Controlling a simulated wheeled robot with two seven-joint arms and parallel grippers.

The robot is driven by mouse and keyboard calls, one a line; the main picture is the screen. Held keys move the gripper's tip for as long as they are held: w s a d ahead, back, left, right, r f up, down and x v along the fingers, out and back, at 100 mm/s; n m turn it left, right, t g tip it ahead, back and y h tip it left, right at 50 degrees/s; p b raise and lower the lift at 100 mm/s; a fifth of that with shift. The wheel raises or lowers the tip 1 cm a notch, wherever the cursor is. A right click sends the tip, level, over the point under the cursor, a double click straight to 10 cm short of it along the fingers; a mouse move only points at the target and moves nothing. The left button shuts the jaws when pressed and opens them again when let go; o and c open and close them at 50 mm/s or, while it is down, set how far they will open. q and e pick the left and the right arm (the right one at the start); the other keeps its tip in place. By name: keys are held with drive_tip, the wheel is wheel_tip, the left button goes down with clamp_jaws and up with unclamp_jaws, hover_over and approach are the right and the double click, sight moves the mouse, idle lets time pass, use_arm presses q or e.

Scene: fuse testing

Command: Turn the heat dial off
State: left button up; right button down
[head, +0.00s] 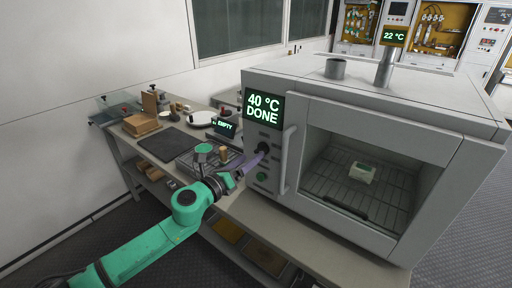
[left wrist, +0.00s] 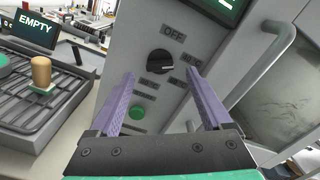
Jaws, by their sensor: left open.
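The heat dial (head: 263,147) is a round black knob on the oven's left front panel, partly behind my gripper in the head view. In the left wrist view the dial (left wrist: 160,62) sits below an OFF label (left wrist: 173,33). A light mark on it points to the right, not up at OFF. My left gripper (head: 258,158) is open in front of the panel. In the left wrist view its purple fingers (left wrist: 160,74) stand on either side just below the dial. I cannot tell whether they touch it. The right gripper is not in view.
The oven (head: 400,112) shows "40 °C DONE" on its display (head: 263,108). Its door handle (head: 284,160) is right of the dial; a green button (left wrist: 137,112) is below it. A small white block (head: 362,172) sits inside. A rack (left wrist: 38,100) and "EMPTY" display (head: 225,127) stand left.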

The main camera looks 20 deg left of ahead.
sight(258, 152)
use_arm(q)
drive_tip(key=x, duration=0.3)
drive_tip(key=shift+w+d+r, duration=0.1)
drive_tip(key=shift+w+d, duration=0.05)
drive_tip(key=shift+w, duration=0.4)
drive_tip(key=shift+s, duration=0.15)
drive_tip(key=shift+c, duration=0.6)
clamp_jaws()
drive_tip(key=shift+n, duration=0.5)
drive_tip(key=n+p, duration=0.1)
drive_tip(key=n, duration=0.4)
drive_tip(key=shift+n+p, duration=0.35)
drive_tip(key=shift+n, duration=0.05)
drive_tip(key=n+p, duration=0.1)
drive_tip(key=n, duration=0.4)
